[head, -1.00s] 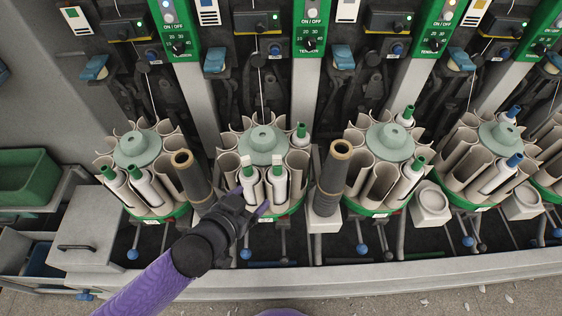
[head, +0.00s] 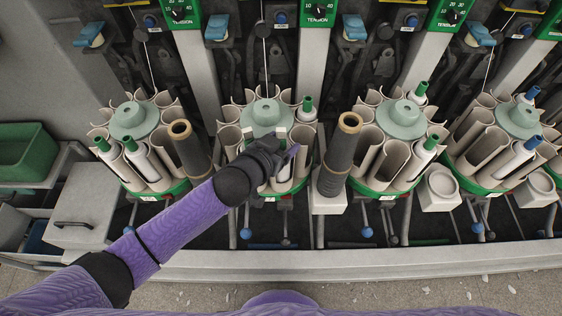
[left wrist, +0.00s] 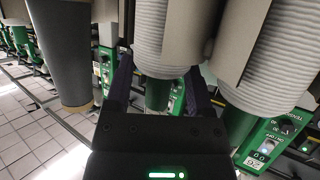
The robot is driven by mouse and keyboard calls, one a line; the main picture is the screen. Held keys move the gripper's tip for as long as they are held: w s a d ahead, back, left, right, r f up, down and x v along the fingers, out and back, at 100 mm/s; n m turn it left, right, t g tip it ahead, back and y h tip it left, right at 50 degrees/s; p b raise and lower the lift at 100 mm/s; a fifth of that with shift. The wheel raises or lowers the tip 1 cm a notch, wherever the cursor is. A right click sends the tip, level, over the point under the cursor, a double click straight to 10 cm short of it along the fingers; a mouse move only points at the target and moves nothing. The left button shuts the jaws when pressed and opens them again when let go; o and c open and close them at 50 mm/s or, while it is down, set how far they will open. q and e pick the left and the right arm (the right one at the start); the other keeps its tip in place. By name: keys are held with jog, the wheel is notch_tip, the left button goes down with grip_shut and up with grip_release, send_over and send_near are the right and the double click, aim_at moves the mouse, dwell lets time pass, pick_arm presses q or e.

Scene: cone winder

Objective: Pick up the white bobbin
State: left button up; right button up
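My left gripper (head: 280,152) is over the front of the second round bobbin magazine (head: 264,112) from the left and hides much of its front pockets. In the left wrist view its two dark fingers (left wrist: 160,92) stand on either side of the green tip (left wrist: 158,95) of a white bobbin (left wrist: 163,40). The fingers look open, with a gap beside the tip. A second white bobbin (left wrist: 290,50) is close on the right. In the head view, part of a white bobbin (head: 284,172) shows below the gripper. My right gripper is in neither view.
Dark upright posts with tan tops (head: 189,150) (head: 341,150) flank the magazine. Neighbouring magazines (head: 134,120) (head: 403,118) also hold green-tipped bobbins. A grey rail (head: 340,262) runs along the front. A green bin (head: 25,155) is at far left.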

pick_arm(q)
jog(key=c, duration=0.4)
